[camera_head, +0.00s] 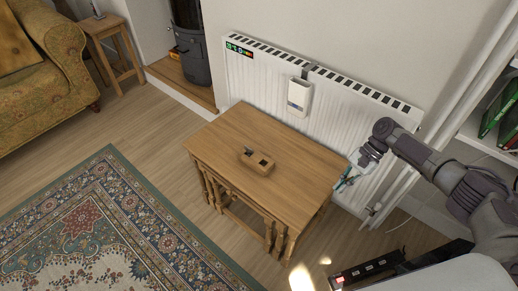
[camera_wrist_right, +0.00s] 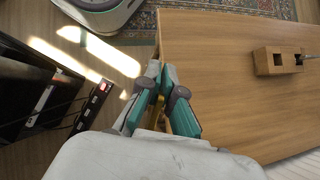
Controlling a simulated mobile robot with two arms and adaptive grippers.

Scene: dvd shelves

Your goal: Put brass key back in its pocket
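A small wooden block (camera_head: 257,161) with square pockets lies on the wooden table. A grey item sticks up at its left end in the head view. In the right wrist view the block (camera_wrist_right: 263,62) shows two dark openings, with a thin grey shaft at one. My right gripper (camera_head: 344,184) is beyond the table's right edge, apart from the block. In the wrist view its teal-padded fingers (camera_wrist_right: 160,82) are close together around a narrow brass-coloured piece (camera_wrist_right: 158,107), seemingly the brass key, mostly hidden between them. My left gripper is out of view.
The wooden table (camera_head: 225,137) is otherwise bare. A white radiator (camera_head: 340,112) with a small white box (camera_head: 299,97) stands behind it. A patterned rug (camera_head: 95,230) lies in front. A shelf (camera_head: 478,132) with green cases is at the right.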

